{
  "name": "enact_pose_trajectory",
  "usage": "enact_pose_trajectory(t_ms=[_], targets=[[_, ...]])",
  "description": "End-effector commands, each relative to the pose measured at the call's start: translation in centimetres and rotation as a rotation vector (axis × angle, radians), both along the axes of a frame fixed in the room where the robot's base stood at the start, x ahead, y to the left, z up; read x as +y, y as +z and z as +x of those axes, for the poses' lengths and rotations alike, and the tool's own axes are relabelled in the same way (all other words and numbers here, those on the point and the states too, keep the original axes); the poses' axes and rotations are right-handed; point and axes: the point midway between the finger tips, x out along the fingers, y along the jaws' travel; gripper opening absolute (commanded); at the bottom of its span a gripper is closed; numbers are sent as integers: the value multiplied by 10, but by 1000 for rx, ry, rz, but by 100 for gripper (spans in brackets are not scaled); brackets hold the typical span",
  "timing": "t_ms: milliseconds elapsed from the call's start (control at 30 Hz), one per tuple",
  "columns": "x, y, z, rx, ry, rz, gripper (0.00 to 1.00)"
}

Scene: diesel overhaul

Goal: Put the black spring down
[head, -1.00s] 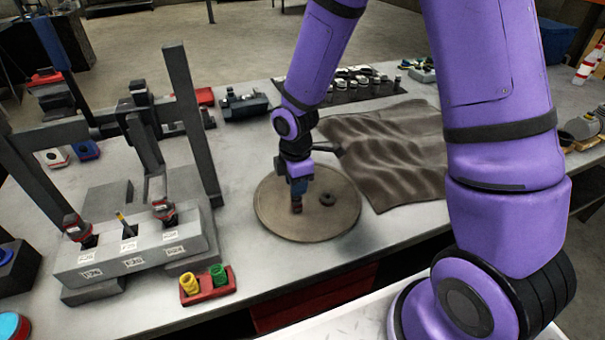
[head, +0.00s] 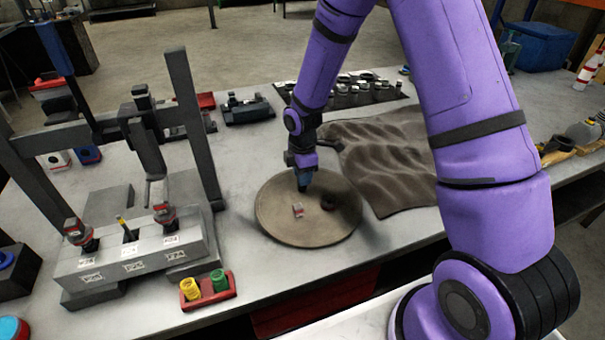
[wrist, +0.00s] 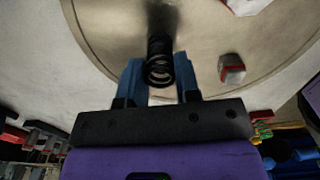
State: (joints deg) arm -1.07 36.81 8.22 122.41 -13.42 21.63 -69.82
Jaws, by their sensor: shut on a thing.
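The black spring (wrist: 159,64) is between the blue fingers of my gripper (wrist: 160,80) in the wrist view, with its coils end showing. In the head view my gripper (head: 303,186) points down over the far middle part of a round tan disc (head: 280,232). I cannot make out the spring there, nor tell whether it touches the disc. A small grey and red block (head: 297,210) lies on the disc in front of my gripper; it also shows in the wrist view (wrist: 232,69).
A crumpled brown cloth (head: 385,155) lies right of the disc. A grey press-like stand (head: 130,255) is at left. A red holder (head: 208,297) with yellow and green cups stands in front of it. Several small parts sit on a dark mat (head: 365,95) behind. The front of the disc is bare.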

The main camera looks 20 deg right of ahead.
Motion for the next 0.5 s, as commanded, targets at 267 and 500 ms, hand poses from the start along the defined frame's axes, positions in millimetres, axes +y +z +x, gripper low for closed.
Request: enact_pose_trajectory(t_ms=[267, 500], targets=[[0, -1, 0, 0, 0, 0, 6], [0, -2, 0, -1, 0, 0, 56]])
